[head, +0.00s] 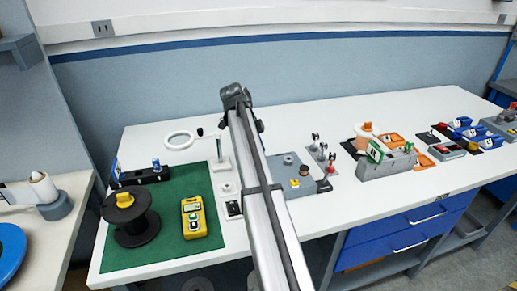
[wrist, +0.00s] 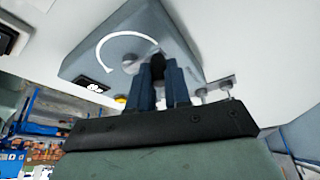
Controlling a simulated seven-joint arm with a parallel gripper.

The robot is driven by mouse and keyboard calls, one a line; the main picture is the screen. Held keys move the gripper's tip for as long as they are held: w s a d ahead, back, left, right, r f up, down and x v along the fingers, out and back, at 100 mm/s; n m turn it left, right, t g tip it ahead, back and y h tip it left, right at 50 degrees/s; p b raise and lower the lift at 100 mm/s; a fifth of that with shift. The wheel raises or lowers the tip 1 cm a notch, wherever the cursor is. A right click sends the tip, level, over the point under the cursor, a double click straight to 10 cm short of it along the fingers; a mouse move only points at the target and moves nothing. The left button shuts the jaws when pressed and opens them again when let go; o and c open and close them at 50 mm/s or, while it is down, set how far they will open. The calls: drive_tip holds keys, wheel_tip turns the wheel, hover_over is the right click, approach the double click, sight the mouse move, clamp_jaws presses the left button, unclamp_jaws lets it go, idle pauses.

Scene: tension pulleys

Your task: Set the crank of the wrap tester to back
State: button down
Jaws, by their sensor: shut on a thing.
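The wrap tester, a grey box with a white curved arc on its face (wrist: 112,63), fills the upper middle of the wrist view. What looks like the same grey box (head: 283,160) is partly behind my arm in the head view. My gripper (wrist: 164,75) has its two blue fingers closed around a dark knob (wrist: 157,62), which appears to be the crank's handle. The knob is by the right end of the arc. The rest of the crank is mostly hidden by the fingers. My gripper is hidden behind my arm in the head view.
On the left, a green mat (head: 165,253) holds a black spool (head: 130,215) and a yellow meter (head: 194,218). A ring magnifier (head: 180,140) stands behind. Small posts (head: 317,150) and a grey fixture (head: 385,163) stand right of the tester. The white table's back strip is clear.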

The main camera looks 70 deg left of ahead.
drive_tip(key=c, duration=1.1)
unclamp_jaws()
drive_tip(key=v, duration=1.3)
drive_tip(key=shift+s+r, duration=0.2)
drive_tip(key=shift+r, duration=0.15)
drive_tip(key=shift+w, duration=0.1)
